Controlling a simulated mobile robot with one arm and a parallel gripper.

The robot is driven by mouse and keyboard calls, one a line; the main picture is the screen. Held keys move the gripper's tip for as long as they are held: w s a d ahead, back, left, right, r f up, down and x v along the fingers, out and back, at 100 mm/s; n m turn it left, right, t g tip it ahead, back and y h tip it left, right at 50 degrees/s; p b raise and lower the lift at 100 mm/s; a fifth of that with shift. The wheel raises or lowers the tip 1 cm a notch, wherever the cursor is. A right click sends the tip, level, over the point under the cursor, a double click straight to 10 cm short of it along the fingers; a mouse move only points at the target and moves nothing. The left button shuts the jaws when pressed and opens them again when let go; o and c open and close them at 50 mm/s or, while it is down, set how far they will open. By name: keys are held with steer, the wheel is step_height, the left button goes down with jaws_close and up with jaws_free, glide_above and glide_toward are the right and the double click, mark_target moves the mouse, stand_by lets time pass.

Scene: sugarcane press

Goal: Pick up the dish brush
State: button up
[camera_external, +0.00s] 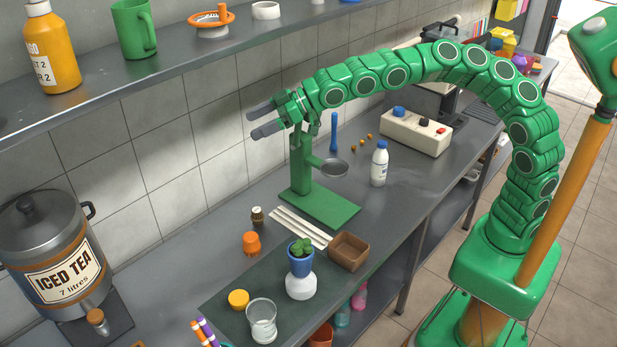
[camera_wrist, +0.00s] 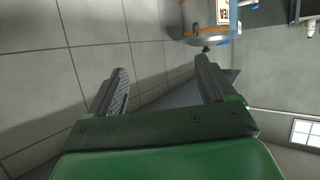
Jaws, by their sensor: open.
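I cannot make out a dish brush with certainty. A slim blue upright thing (camera_external: 334,132) stands at the back of the counter in the external view, with no bristles discernible. My gripper (camera_external: 254,124) is high above the counter, just left of the top of a green stand (camera_external: 300,160), its fingers pointing left toward the tiled wall. The blue thing is to its right. In the wrist view my gripper (camera_wrist: 162,63) has its two dark fingers apart with nothing between them.
The counter holds a white bottle (camera_external: 380,164), a brown box (camera_external: 349,251), a potted plant (camera_external: 300,257), a glass (camera_external: 262,320) and an iced tea dispenser (camera_external: 55,255). The dispenser shows in the wrist view (camera_wrist: 207,22). A shelf (camera_external: 180,72) runs along the wall above.

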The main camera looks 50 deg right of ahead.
steer(key=shift+f, duration=1.9)
glide_toward(246, 240)
steer(key=f, duration=0.1)
steer(key=w+f, duration=0.2)
steer(key=shift+w+a, duration=0.1)
steer(key=shift+a, duration=0.2)
steer(key=shift+x, duration=1.9)
steer(key=shift+r+x, duration=0.1)
steer(key=shift+x, duration=0.9)
steer(key=shift+r+x, duration=0.15)
steer(key=shift+x, duration=0.9)
steer(key=shift+a, duration=0.1)
steer(key=c, duration=1.1)
steer(key=shift+o, duration=0.2)
steer(key=shift+r, duration=0.1)
